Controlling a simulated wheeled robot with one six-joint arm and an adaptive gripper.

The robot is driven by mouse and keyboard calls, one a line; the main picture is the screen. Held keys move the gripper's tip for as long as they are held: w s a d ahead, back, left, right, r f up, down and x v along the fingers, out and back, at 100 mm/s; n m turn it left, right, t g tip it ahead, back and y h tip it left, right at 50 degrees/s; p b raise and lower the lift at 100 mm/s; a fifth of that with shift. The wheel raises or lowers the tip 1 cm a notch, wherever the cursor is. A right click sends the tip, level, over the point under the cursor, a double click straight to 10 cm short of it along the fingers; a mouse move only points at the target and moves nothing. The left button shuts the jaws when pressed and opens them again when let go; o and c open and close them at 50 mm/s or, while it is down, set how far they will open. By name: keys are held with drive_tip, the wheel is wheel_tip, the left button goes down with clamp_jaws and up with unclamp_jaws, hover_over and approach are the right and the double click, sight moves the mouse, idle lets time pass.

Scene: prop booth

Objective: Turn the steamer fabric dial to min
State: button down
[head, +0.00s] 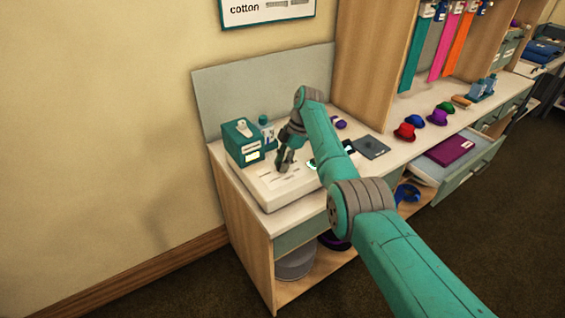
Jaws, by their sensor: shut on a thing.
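The white steamer panel (262,190) lies on the counter at the left end, with small dark printed marks on its top. My gripper (283,166) points down at the panel from above, its dark fingers shut on the fabric dial. The fingers hide the dial, so its pointer and setting cannot be read. My teal arm crosses from the lower right and covers part of the panel's right side.
A teal box (241,144) and a small bottle (266,130) stand behind the panel. A sign (264,8) reading "cotton" hangs above. A dark flat pad (371,148), small hats (405,132) and an open drawer (474,166) with a purple item are to the right.

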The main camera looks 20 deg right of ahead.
drive_tip(key=shift+n, duration=0.6)
drive_tip(key=shift+g, duration=0.3)
drive_tip(key=c, duration=0.8)
unclamp_jaws()
drive_tip(key=shift+v, duration=3.7)
drive_tip(key=shift+a, duration=0.1)
